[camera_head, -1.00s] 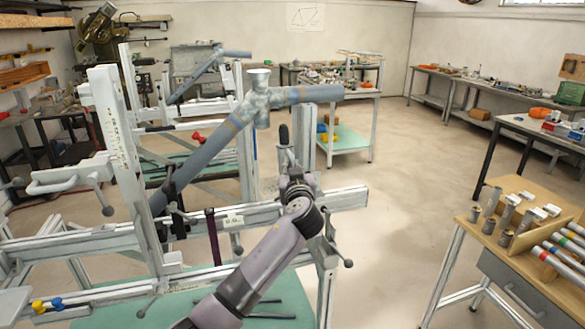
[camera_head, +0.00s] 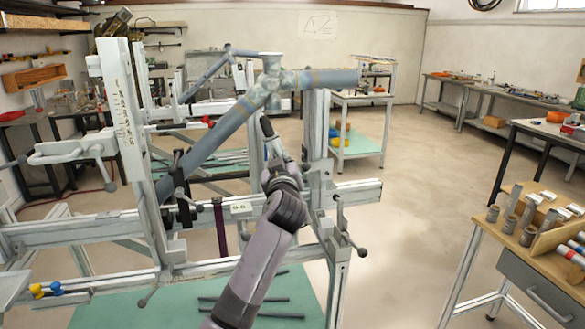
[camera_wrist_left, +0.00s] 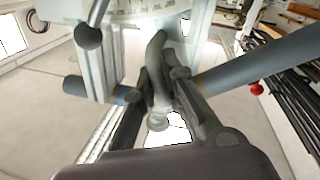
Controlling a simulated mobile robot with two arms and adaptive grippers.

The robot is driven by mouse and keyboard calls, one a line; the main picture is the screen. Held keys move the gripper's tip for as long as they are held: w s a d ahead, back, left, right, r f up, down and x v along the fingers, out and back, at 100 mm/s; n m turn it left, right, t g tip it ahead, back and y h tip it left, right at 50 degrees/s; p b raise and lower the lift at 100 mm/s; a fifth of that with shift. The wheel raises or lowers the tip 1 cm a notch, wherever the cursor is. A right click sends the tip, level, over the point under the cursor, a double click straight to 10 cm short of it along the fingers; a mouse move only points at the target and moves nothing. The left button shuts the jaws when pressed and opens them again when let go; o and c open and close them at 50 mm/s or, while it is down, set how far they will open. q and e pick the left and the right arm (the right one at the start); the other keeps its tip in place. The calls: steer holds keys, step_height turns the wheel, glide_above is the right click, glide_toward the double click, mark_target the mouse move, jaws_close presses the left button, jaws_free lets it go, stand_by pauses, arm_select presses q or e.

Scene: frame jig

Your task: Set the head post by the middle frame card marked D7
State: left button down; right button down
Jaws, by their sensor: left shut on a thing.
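A white upright post (camera_head: 318,135) stands on the right end of the long rail, behind the frame's tubes; I take it for the head post. My left gripper (camera_head: 268,135) is in front of it, below the head tube (camera_head: 271,80). In the left wrist view my left gripper (camera_wrist_left: 160,108) is shut on a curved grey handle (camera_wrist_left: 157,65). A white face with a tick scale (camera_wrist_left: 130,10) and a lever's ball knob (camera_wrist_left: 88,38) are above it. The D7 marking cannot be read; a wall sheet (camera_head: 318,25) has a line drawing. My right gripper is not in view.
The blue-grey frame tube (camera_head: 215,135) slopes across the jig. Another scaled post (camera_head: 120,105) stands at the left. The rail (camera_head: 90,230) carries a small label (camera_head: 241,207). A wooden bench (camera_head: 480,245) with metal parts stands at the right, with clear floor between.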

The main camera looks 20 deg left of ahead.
arm_select(q)
steer(key=shift+s+a+f, duration=0.15)
steer(key=shift+a, duration=0.05)
steer(key=c, duration=1.6)
jaws_free()
steer(key=shift+c, duration=0.2)
steer(key=v, duration=1.2)
steer(key=shift+d, duration=0.1)
